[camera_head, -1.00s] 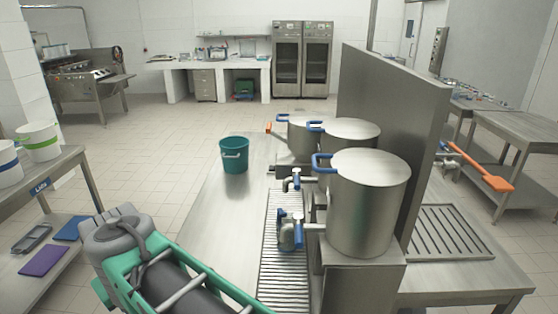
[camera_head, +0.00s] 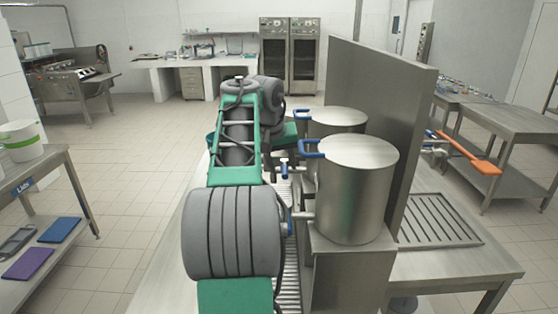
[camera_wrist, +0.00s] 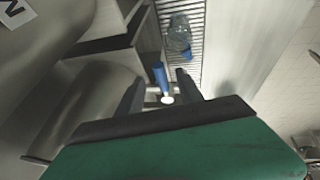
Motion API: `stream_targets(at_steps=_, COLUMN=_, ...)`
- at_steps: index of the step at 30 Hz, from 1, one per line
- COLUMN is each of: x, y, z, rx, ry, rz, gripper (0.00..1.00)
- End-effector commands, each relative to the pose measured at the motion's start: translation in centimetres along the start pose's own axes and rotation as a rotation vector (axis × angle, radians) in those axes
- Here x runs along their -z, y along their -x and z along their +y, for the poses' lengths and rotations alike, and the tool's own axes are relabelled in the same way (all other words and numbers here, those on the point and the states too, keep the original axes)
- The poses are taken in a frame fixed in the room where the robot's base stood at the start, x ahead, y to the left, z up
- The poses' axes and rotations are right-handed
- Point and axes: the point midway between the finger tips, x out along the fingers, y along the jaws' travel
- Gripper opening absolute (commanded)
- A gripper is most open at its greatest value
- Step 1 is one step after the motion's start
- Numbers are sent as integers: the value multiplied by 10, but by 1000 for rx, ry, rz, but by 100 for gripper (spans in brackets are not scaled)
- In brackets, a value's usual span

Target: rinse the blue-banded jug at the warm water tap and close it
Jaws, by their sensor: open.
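My gripper (camera_wrist: 160,80) is open in the wrist view, its dark fingers either side of a blue tap lever (camera_wrist: 159,75) in the picture. I cannot tell whether they touch it. A clear rounded vessel (camera_wrist: 179,34) with a bluish part stands on the slatted drain beyond the fingers; I cannot tell if it is the blue-banded jug. In the head view my arm hides the fingertips. A tap with a blue lever (camera_head: 284,171) shows beside the pots, and a nearer blue lever (camera_head: 290,222) is partly covered. Which tap is warm water is not readable.
Steel pots, the nearest (camera_head: 357,195) and one behind (camera_head: 336,122), stand before a tall metal partition (camera_head: 385,110). A green-banded white jug (camera_head: 20,142) stands on the left shelf. The floor at left is clear.

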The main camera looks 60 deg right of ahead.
Motion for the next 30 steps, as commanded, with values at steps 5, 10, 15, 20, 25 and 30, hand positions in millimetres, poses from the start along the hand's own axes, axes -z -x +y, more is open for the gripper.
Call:
stream_targets(at_steps=5, x=0, y=-23, z=0, rx=0, ry=-1, rz=0, gripper=43)
stream_targets(at_steps=10, x=0, y=-25, z=0, rx=1, ry=1, rz=2, gripper=43)
stream_targets(at_steps=15, x=0, y=-25, z=-1, rx=1, ry=1, rz=2, gripper=38)
stream_targets(at_steps=20, x=0, y=-25, z=-1, rx=1, ry=1, rz=2, gripper=25)
stream_targets(at_steps=25, x=0, y=-25, z=-1, rx=1, ry=1, rz=2, gripper=11)
stream_targets(at_steps=30, x=0, y=-25, z=-1, rx=1, ry=1, rz=2, gripper=0)
